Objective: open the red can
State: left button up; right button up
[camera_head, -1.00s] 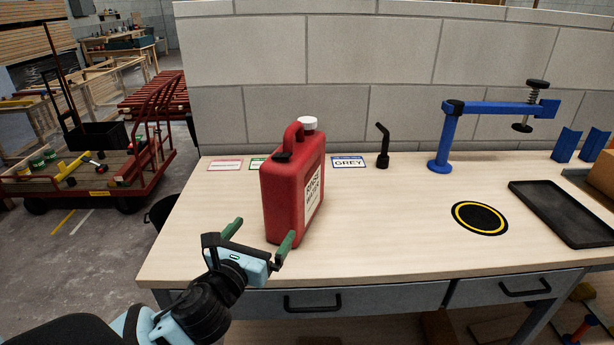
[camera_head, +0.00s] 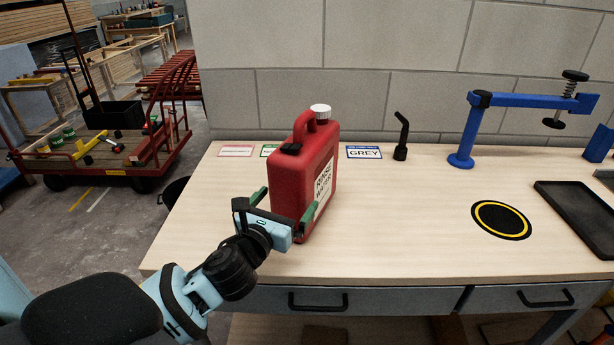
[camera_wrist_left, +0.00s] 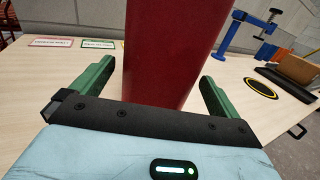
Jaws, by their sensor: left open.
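The red can (camera_head: 291,182) stands upright on the workbench and bears a white label reading "RINSE WATER". Its white cap (camera_head: 321,111) is on top at the right, beside the red handle. My left gripper (camera_head: 285,202) is open at the can's near side, its green fingers to either side of the can's lower body. In the left wrist view the can's red body (camera_wrist_left: 172,55) stands between the two spread fingers, with gaps showing beside it; its top is out of that view. My right gripper is not in view.
On the bench (camera_head: 400,232) are a blue clamp arm (camera_head: 522,101), a black spout-like piece (camera_head: 401,138), a "GREY" card (camera_head: 364,152), a black-yellow round mat (camera_head: 501,220) and a black tray (camera_head: 578,213). A block wall stands behind. The bench's middle is clear.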

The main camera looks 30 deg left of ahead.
pick_arm(q)
jog(key=shift+w+a+f, duration=0.1)
jog(key=shift+w+a, duration=0.1)
jog(key=shift+w, duration=1.05)
jog(key=shift+w+a+f, duration=0.1)
jog(key=shift+w+a, duration=0.1)
jog(key=shift+w, duration=1.05)
jog(key=c, duration=1.8)
jog(key=shift+r, duration=0.25)
